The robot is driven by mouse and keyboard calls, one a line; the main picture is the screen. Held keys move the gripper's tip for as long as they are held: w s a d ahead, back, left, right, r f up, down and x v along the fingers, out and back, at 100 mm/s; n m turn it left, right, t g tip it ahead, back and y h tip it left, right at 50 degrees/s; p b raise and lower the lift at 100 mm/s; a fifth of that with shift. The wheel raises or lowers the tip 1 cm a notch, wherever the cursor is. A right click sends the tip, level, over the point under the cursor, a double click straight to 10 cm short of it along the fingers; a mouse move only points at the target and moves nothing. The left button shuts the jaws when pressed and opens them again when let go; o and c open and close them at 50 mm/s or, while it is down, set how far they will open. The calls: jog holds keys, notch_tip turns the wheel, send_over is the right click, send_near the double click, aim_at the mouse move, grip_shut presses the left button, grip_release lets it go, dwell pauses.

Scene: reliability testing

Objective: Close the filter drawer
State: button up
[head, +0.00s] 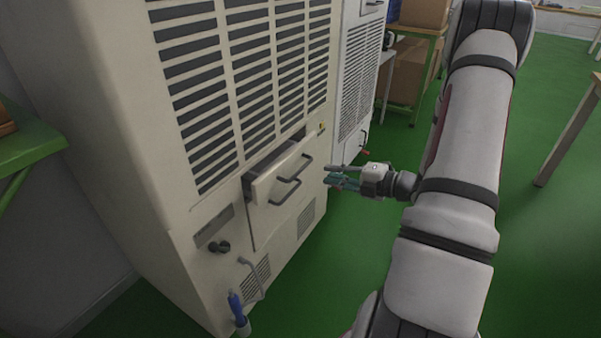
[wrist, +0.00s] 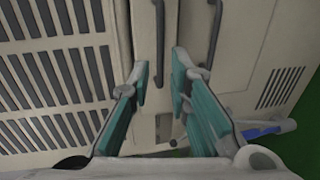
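The filter drawer (head: 268,184) is a cream front below the slatted vents of the large cabinet. It stands a little way out, with a dark gap along its top. Its dark handle (head: 297,168) is on the front; the drawer front also shows in the wrist view (wrist: 144,30) with the handle (wrist: 160,42) ahead of the fingers. My gripper (head: 332,175) is to the right of the drawer, apart from it in the head view. Its teal-padded fingers (wrist: 160,80) are spread with nothing between them. Whether a fingertip touches the handle cannot be told.
The cabinet (head: 140,130) fills the left. A second dark handle (head: 285,193) sits on the panel below the drawer. A blue-handled hose fitting (head: 237,308) sticks out low down. Cardboard boxes (head: 407,75) stand on a shelf behind. Green floor is clear right of the cabinet.

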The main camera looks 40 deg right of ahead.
aim_at(304, 168)
jog(key=b+x, duration=0.3)
jog(key=x, duration=0.7)
jog(key=shift+w, duration=0.25)
jog(key=shift+c, duration=0.6)
grip_shut()
jog(key=shift+a, duration=0.1)
